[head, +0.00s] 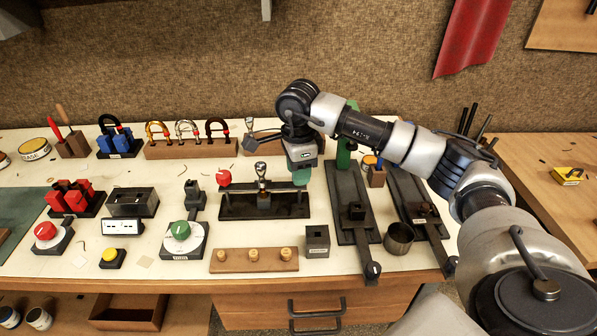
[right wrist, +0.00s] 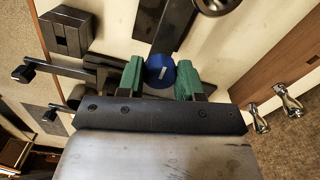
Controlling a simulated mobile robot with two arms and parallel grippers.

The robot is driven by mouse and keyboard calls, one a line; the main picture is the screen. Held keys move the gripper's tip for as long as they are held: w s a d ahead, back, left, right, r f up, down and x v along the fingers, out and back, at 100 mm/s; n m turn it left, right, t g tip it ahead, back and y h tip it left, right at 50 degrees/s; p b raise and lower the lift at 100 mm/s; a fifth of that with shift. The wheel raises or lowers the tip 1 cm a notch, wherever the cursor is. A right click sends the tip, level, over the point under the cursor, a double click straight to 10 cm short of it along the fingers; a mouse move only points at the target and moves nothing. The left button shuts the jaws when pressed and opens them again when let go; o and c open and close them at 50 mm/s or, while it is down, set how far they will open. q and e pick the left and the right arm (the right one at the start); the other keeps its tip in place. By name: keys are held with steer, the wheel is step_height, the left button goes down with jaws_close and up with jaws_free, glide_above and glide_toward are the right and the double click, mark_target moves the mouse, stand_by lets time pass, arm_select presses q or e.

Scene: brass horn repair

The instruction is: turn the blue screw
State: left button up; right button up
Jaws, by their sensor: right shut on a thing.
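The blue screw (right wrist: 161,71) has a round blue head with a short white mark, seen face-on in the right wrist view. My right gripper (right wrist: 160,82) has its two green fingertips on either side of the head and is shut on it. In the head view my right gripper (head: 301,177) points down just right of the black fixture with a red ball, and it hides the blue screw there. My left gripper is not in view.
A black fixture (head: 236,209) with a metal-topped post stands left of my gripper. A long black clamp (head: 345,190) stands close on the right, with a metal cup (head: 398,239) beyond. A wooden rack (head: 190,150) of coloured shackles stands behind. A peg board (head: 230,266) lies in front.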

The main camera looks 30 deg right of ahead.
steer(key=m, duration=0.6)
steer(key=shift+d, duration=0.1)
steer(key=m, duration=0.6)
steer(key=shift+w+m, duration=0.1)
steer(key=shift+m, duration=0.3)
steer(key=m, duration=0.6)
steer(key=shift+d, duration=0.1)
steer(key=m, duration=0.3)
steer(key=shift+r+m, duration=0.1)
steer(key=shift+m, duration=0.3)
steer(key=shift+m+p, duration=0.5)
steer(key=shift+m, duration=1.3)
steer(key=o, duration=0.9)
